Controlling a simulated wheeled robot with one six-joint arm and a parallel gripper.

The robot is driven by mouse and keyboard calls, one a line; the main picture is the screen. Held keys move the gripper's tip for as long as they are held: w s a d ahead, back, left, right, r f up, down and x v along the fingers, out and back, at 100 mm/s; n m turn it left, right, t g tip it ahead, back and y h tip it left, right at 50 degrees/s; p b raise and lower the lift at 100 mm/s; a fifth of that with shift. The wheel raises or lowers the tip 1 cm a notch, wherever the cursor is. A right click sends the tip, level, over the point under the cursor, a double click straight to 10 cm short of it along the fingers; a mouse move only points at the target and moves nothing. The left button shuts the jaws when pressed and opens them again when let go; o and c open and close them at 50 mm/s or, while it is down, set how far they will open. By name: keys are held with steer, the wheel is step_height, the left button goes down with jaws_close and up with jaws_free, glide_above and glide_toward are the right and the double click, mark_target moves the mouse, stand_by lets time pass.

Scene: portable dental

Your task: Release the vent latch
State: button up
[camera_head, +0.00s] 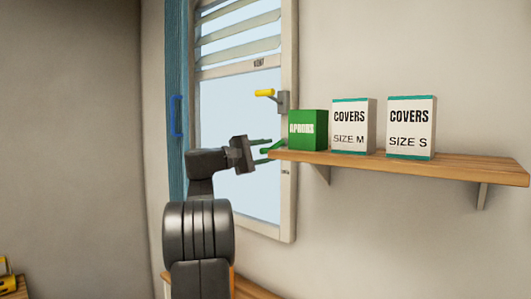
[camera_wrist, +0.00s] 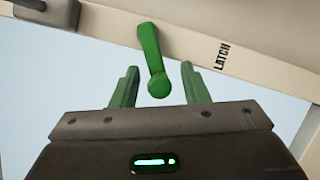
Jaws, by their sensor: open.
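The vent latch (camera_wrist: 151,50) is a green lever with a rounded knob, mounted on the pale window frame beside the word LATCH in the wrist view. Its knob end hangs between the two green fingers of my gripper (camera_wrist: 160,68). The fingers are open, with a visible gap on each side of the knob. In the head view my gripper (camera_head: 267,151) reaches right to the frame's right side, just left of the shelf end. There the latch is hard to tell from the green fingers.
The vent window (camera_head: 238,62) has slats at the top and a yellow-tipped handle (camera_head: 265,93) above my gripper. A wooden shelf (camera_head: 440,172) holds a green aprons box (camera_head: 307,130) and two covers boxes (camera_head: 352,126) (camera_head: 410,127) close on the right. A blue shutter (camera_head: 177,65) stands left.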

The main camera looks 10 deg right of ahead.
steer(key=b+v, duration=0.3)
steer(key=v, duration=1)
steer(key=shift+a, duration=0.35)
steer(key=shift+s, duration=0.1)
steer(key=p+x, duration=0.3)
steer(key=x, duration=1)
steer(key=shift+d+r, duration=0.1)
steer(key=shift+d, duration=0.25)
